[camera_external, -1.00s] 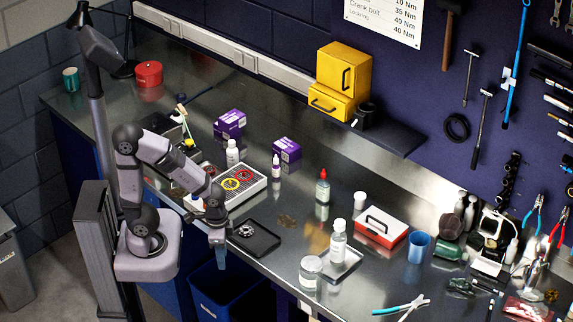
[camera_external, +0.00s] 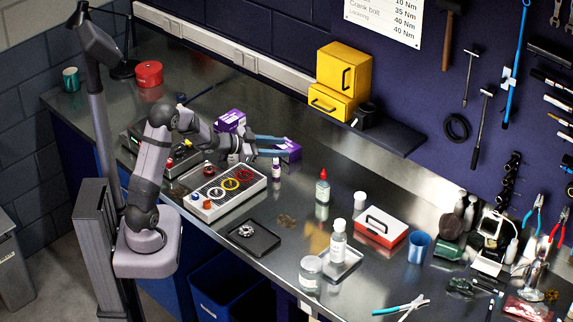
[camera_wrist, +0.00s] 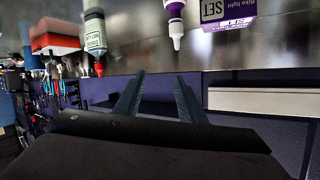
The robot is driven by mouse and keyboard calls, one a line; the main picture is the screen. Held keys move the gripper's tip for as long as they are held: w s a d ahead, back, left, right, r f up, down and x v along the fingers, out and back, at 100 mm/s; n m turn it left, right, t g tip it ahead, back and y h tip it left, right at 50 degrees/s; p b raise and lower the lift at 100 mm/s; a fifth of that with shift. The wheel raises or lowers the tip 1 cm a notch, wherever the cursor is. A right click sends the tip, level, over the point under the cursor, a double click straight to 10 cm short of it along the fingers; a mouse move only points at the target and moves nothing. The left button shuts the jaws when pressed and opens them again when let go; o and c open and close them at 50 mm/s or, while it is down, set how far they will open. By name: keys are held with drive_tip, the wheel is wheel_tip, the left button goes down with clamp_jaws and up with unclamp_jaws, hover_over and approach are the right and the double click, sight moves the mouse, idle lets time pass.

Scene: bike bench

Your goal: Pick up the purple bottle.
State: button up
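The purple bottle (camera_external: 276,170), small and white with a purple band, stands upright on the bench in the external view, just right of the ring tray. In the wrist view, which is upside down, the purple bottle (camera_wrist: 175,14) hangs from the top edge with its white nozzle pointing down. My gripper (camera_external: 287,146) is open and empty, roughly level, with its blue fingers above the bottle in the external view. In the wrist view my gripper (camera_wrist: 159,76) has its fingers apart, and the nozzle lies beyond the tips, nearer the right finger. Nothing is between the fingers.
The red-capped bottle (camera_external: 322,188) stands to the right. The ring tray (camera_external: 226,192) lies left of the purple bottle. A black tray (camera_external: 265,248) is near the front edge.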

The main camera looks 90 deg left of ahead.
sight(275, 160)
drive_tip(key=s+a+f+h, duration=0.25)
drive_tip(key=s+f, duration=0.25)
drive_tip(key=s, duration=0.3)
drive_tip(key=shift+n, duration=0.3)
drive_tip(key=shift+d+p+x, duration=0.25)
drive_tip(key=shift+p+x, duration=0.15)
drive_tip(key=shift+x, duration=1.4)
drive_tip(key=shift+d+p+x, duration=0.2)
drive_tip(key=shift+p+x, duration=0.2)
drive_tip(key=shift+x, duration=1.35)
drive_tip(key=shift+w+f, duration=0.1)
drive_tip(key=shift+w, duration=0.35)
clamp_jaws()
